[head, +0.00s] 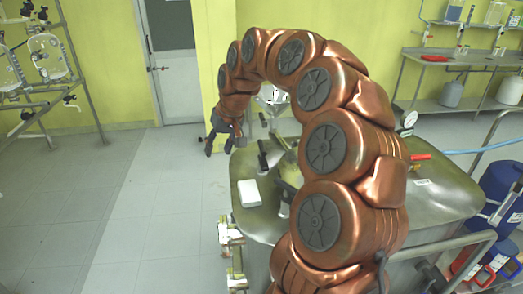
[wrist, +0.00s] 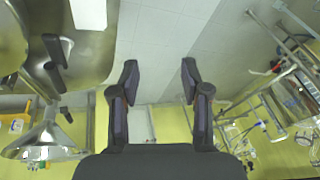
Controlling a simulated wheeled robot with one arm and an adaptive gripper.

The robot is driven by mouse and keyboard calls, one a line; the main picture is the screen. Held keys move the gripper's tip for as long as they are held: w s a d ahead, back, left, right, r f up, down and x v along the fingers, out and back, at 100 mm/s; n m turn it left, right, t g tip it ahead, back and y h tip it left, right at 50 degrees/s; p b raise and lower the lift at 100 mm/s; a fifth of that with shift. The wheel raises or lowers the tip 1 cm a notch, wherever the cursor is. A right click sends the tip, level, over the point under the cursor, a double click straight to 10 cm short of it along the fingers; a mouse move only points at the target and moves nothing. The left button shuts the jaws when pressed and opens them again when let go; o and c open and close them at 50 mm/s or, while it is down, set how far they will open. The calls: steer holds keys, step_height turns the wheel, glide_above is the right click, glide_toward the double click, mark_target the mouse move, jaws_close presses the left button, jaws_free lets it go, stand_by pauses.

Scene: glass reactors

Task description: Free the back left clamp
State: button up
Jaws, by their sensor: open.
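The steel vessel lid (head: 270,222) lies under my curved arm in the head view, and its edge shows at the upper left of the wrist view (wrist: 100,58). I cannot make out the back left clamp for certain; the arm and gripper cover part of the lid's back left edge. Metal clamps (head: 231,236) show along the lid's front left edge. My gripper (head: 218,148) points down by the back left of the lid. In the wrist view its fingers (wrist: 160,75) are apart, with only floor and wall between them.
A white block (head: 249,192) and a black handle (head: 263,157) are on the lid. A rack with glassware (head: 45,55) stands at the far left, and a steel table (head: 460,60) at the back right. The floor left of the vessel is free.

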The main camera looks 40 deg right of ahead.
steer(key=w+d+f+m+t+b, duration=0.1)
steer(key=w+d+f+m, duration=0.2)
steer(key=d, duration=0.9)
steer(key=m+h, duration=0.1)
steer(key=h, duration=0.1)
glide_above(263, 145)
steer(key=s, duration=0.3)
step_height(263, 145, down, 3)
steer(key=shift+w+p+x, duration=0.1)
steer(key=shift+p+x, duration=0.3)
steer(key=shift+x, duration=1.55)
steer(key=shift+w+p+x, duration=0.15)
steer(key=shift+p+x, duration=0.2)
steer(key=shift+x, duration=1.65)
steer(key=shift+a+r, duration=0.1)
steer(key=shift+r, duration=0.05)
jaws_close()
